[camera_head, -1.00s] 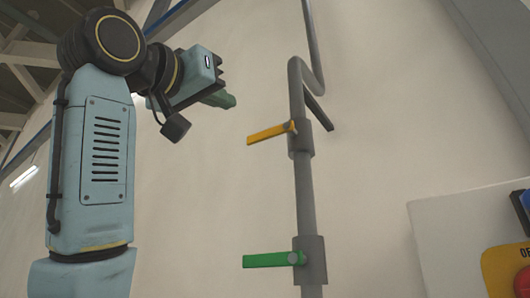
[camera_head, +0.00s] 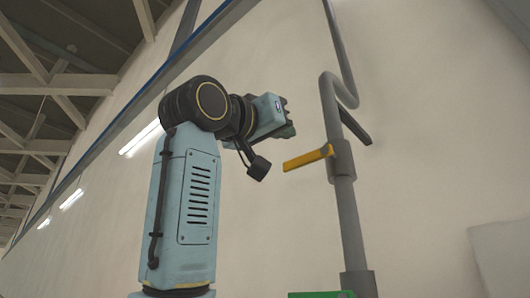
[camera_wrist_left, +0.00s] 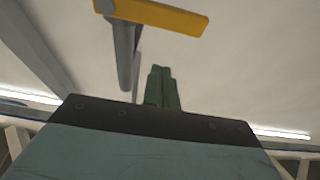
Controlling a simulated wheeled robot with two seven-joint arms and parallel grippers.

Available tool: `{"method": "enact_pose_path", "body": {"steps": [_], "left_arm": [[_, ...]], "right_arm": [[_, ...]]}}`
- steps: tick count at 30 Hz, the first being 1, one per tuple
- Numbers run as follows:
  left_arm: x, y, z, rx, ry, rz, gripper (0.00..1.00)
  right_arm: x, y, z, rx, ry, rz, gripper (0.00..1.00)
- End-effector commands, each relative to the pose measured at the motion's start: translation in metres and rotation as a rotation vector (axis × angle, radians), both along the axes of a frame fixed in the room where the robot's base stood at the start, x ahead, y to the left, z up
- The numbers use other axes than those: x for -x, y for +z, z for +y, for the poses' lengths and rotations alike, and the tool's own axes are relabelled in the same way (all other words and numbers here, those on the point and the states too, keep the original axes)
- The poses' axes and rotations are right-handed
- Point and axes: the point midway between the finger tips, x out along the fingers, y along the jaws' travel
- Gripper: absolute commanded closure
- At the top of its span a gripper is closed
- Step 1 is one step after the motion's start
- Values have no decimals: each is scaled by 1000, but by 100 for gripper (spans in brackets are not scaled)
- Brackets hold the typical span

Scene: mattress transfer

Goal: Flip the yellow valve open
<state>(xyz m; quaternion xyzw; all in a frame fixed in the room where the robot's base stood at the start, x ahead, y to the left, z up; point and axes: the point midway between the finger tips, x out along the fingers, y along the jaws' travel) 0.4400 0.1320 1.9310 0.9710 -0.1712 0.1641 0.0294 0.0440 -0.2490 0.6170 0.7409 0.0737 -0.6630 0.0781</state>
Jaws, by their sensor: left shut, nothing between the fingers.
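The yellow valve handle (camera_head: 308,158) sticks out to the left from a grey fitting on a vertical grey pipe (camera_head: 349,225) in the head view. It tilts slightly, its free end lower. My left gripper (camera_head: 289,129) is above and a little left of the handle in that view, apart from it. Its green fingers (camera_wrist_left: 163,86) are shut and empty in the left wrist view. The yellow handle (camera_wrist_left: 165,17) crosses the top of that view, beyond the fingertips. The handle's free end is clear of the fingers. My right gripper is not in view.
A green handle (camera_head: 320,294) sits lower on the same pipe, cut by the bottom edge. A dark bar (camera_head: 355,127) sticks out right of the pipe's upper bend. A pale box (camera_head: 500,255) is at the lower right. The wall left of the pipe is bare.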

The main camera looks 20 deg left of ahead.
Motion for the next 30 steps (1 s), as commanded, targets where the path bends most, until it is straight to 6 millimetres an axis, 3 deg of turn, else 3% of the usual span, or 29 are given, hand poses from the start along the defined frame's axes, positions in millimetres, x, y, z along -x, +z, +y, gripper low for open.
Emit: {"method": "enact_pose_path", "body": {"steps": [2,3,6,12,30], "left_arm": [[-16,10,-6,-1,0,3,100],[-19,5,-7,-1,0,1,100],[-17,-13,-6,-1,0,-1,100],[-17,-30,-6,-1,0,-1,100],[-17,-35,-4,10,6,4,100]], "right_arm": [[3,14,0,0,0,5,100],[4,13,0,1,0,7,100],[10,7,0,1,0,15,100],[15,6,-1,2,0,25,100],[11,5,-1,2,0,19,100]]}}
